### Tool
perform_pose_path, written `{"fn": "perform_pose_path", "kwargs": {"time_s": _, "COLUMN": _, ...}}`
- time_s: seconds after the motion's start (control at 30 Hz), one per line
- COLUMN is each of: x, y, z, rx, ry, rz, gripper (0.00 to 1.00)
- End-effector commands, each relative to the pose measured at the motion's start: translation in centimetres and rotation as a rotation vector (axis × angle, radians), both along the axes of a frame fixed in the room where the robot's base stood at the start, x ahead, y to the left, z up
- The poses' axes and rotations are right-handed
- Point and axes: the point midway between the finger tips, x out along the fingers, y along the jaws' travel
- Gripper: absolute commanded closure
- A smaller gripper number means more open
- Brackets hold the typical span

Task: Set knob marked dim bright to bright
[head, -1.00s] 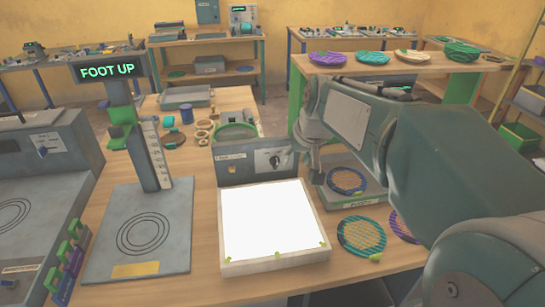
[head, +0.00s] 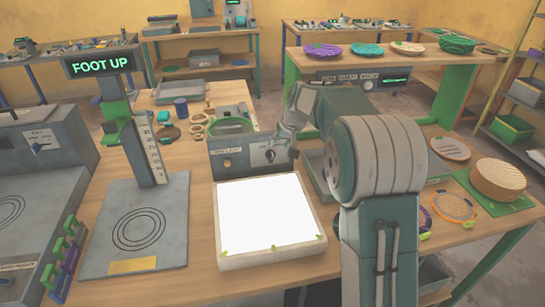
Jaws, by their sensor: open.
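The knob (head: 270,156) is a small dark dial with a light pointer. It sits on the front of a grey control box (head: 236,161) behind the lit white panel (head: 265,213). The marks around the knob are too small to read, so I cannot tell its setting. My gripper (head: 293,152) is open at the box's right end, just right of the knob and apart from it. Its fingers are small and partly merge with the grey behind. My forearm runs back to the large elbow at right, which hides part of the table.
A stand with a "FOOT UP" display (head: 100,62) rises at left above a ringed plate (head: 138,232). Another grey machine (head: 40,155) is at far left. Small rings and tools lie behind the box.

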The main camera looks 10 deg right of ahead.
Motion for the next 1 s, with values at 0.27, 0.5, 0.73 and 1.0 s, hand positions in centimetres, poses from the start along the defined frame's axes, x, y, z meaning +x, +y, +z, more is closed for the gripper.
{"fn": "perform_pose_path", "kwargs": {"time_s": 0.27, "x": 1.9, "y": 1.1, "z": -4.8, "rx": 0.001, "ry": 0.004, "rz": 0.001, "gripper": 0.47}}
{"fn": "perform_pose_path", "kwargs": {"time_s": 0.5, "x": 2.9, "y": 1.6, "z": -7.0, "rx": 0.0, "ry": 0.001, "rz": 0.0, "gripper": 0.47}}
{"fn": "perform_pose_path", "kwargs": {"time_s": 0.73, "x": 3.0, "y": 1.6, "z": -7.3, "rx": 0.0, "ry": 0.0, "rz": 0.0, "gripper": 0.47}}
{"fn": "perform_pose_path", "kwargs": {"time_s": 1.0, "x": 3.0, "y": 1.6, "z": -7.3, "rx": 0.0, "ry": 0.0, "rz": 0.0, "gripper": 1.0}}
